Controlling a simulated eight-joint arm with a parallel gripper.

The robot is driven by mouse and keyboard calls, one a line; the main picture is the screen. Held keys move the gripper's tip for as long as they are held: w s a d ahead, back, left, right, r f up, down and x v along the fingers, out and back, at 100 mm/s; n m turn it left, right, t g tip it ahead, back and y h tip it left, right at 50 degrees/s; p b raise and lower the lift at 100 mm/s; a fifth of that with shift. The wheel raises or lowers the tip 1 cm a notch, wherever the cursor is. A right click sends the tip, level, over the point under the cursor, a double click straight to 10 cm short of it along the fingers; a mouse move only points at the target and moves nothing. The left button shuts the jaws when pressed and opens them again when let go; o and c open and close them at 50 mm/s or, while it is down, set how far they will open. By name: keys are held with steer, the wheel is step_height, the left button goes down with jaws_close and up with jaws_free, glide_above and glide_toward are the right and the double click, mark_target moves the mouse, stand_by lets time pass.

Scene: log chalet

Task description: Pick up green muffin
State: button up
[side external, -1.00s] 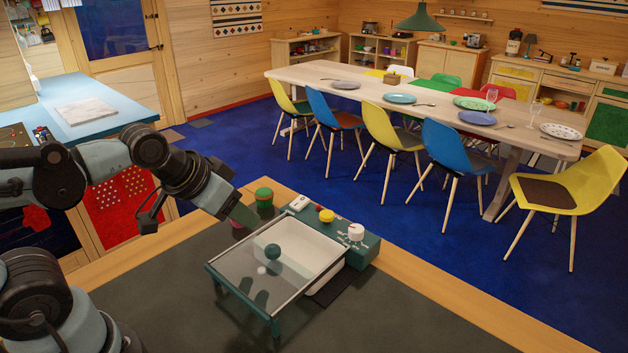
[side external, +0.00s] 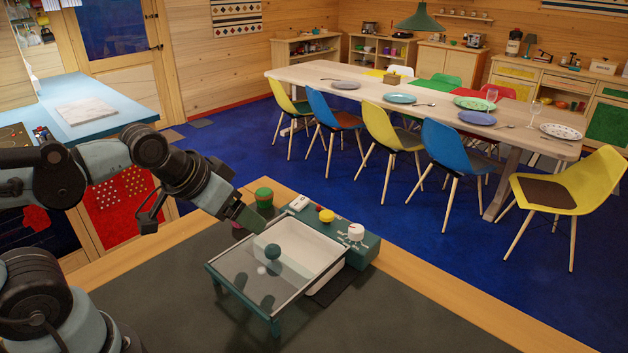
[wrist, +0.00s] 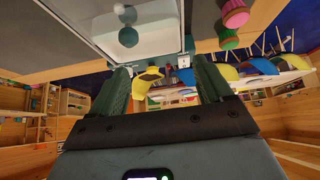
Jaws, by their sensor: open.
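A green muffin (side external: 264,198) with a reddish band stands on the dark counter behind the glass-lidded box in the side view. It also shows at the top right of the wrist view (wrist: 227,39), outside my fingers. A pink muffin (wrist: 233,13) is beside it there; in the side view it is mostly hidden by my gripper. My gripper (side external: 252,219) is above the counter, just left of and in front of the green muffin, apart from it. In the wrist view its two green fingers (wrist: 161,78) are spread with nothing held between them.
The white-lined box (side external: 300,240) with a glass lid is close by, with a green control panel (side external: 352,250) carrying a yellow knob (side external: 326,216) and a white knob (side external: 356,232). The front right of the counter (side external: 400,320) is clear. The dining table stands beyond.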

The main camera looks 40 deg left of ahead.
steer(key=w+a+r+m+g, duration=0.2)
steer(key=w+a+r, duration=0.15)
steer(key=w, duration=0.25)
steer(key=m+g+h, duration=0.2)
steer(key=m+g, duration=0.1)
steer(key=m, duration=0.4)
glide_toward(262, 190)
steer(key=x, duration=1)
steer(key=shift+d+f, duration=0.1)
steer(key=c, duration=1.1)
